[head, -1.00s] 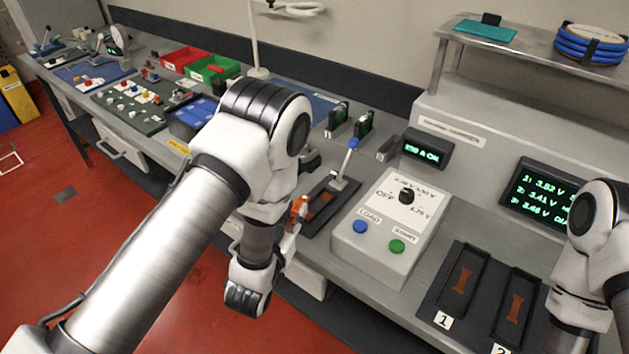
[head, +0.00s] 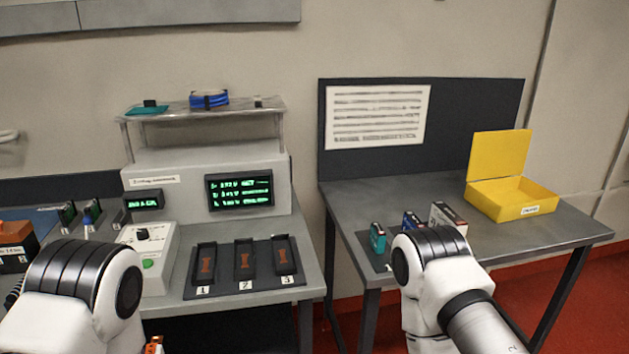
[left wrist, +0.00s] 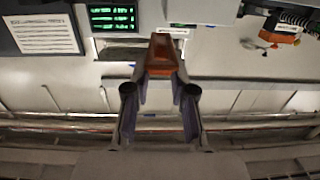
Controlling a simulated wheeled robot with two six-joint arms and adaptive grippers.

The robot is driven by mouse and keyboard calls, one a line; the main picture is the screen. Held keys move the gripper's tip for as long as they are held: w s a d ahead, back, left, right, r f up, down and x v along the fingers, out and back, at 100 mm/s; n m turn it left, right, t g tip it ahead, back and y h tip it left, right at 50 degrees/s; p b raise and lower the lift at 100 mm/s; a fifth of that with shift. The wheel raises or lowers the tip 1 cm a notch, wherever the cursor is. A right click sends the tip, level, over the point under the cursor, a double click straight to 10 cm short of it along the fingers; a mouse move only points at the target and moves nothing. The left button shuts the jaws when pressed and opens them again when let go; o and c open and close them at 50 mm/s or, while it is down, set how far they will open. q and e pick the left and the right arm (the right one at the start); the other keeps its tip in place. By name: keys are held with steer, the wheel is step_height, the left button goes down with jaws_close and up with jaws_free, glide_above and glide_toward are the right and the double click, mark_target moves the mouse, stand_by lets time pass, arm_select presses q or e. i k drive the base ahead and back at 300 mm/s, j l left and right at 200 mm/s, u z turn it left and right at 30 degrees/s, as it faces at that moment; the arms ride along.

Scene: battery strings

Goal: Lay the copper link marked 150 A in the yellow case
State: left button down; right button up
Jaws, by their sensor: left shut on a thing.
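My left gripper (left wrist: 162,78) is shut on a copper-coloured link (left wrist: 163,52), gripped between the fingertips in the left wrist view. Its marking cannot be read. In the head view my left arm is at the lower left; an orange bit shows beside it at the bottom edge, and the fingers are not clear there. The yellow case (head: 511,210) stands on the right-hand table with its lid up. Its inside is partly hidden by the front wall. My right arm is in front of that table; its gripper is out of view.
The left bench holds a black tray (head: 226,283) with copper links in slots 1, 2 and 3, and a tester (head: 158,275). A gap separates bench and table.

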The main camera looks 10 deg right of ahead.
mark_target(510, 203)
steer(key=l+z, duration=0.1)
steer(key=z, duration=0.4)
steer(key=i+z, duration=0.1)
steer(key=z, duration=0.4)
steer(key=l+z, duration=0.1)
steer(key=z, duration=0.4)
steer(key=i+z, duration=0.15)
steer(key=z, duration=0.8)
steer(key=i+z, duration=0.15)
steer(key=z, duration=0.35)
steer(key=i+j, duration=0.15)
steer(key=i, duration=0.35)
steer(key=i+j+z, duration=0.15)
steer(key=i, duration=0.4)
steer(key=i+j, duration=0.2)
steer(key=i, duration=0.3)
steer(key=i+j+z, duration=0.1)
steer(key=i, duration=0.4)
steer(key=i+j, duration=0.35)
steer(key=i, duration=0.15)
steer(key=i+l+u, duration=0.1)
steer(key=i+u, duration=0.35)
steer(key=i+l+u, duration=0.25)
steer(key=u, duration=0.2)
steer(key=i+l+u, duration=0.7)
steer(key=l+u, duration=0.15)
